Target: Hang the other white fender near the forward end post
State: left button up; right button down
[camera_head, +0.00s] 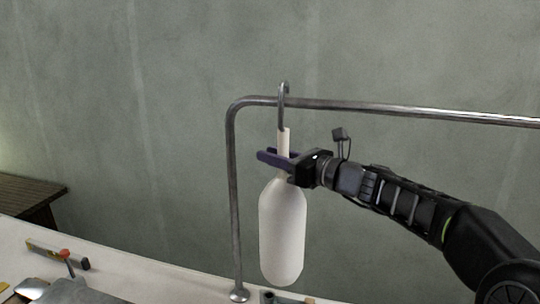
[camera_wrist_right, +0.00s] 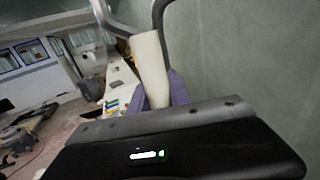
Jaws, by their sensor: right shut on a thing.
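A white fender (camera_head: 283,232) hangs upright beside the end post (camera_head: 235,195) in the head view, a little to its right. A grey hook (camera_head: 283,92) at the fender's top reaches over the metal rail (camera_head: 400,110); I cannot tell whether it bears on the rail. My right gripper (camera_head: 274,158) is shut on the fender's narrow neck, just below the rail. In the right wrist view, the white neck (camera_wrist_right: 149,62) stands between the purple fingers (camera_wrist_right: 158,92). My left gripper is not in view.
The rail post stands on a round foot (camera_head: 239,295) on a white surface (camera_head: 150,270). A yellow level (camera_head: 45,249) and other tools lie at the lower left. A wooden bench (camera_head: 28,195) is at the far left. A plain grey-green wall is behind.

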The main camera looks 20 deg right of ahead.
jog(key=w+d+f+p, duration=0.1)
jog(key=w+d+f, duration=0.2)
jog(key=w, duration=0.3)
jog(key=shift+d+p, duration=0.4)
jog(key=shift+d, duration=0.4)
dwell(0.4)
jog(key=c, duration=1.3)
grip_release()
jog(key=shift+o, duration=0.8)
jog(key=shift+f, duration=0.1)
jog(key=shift+f, duration=0.1)
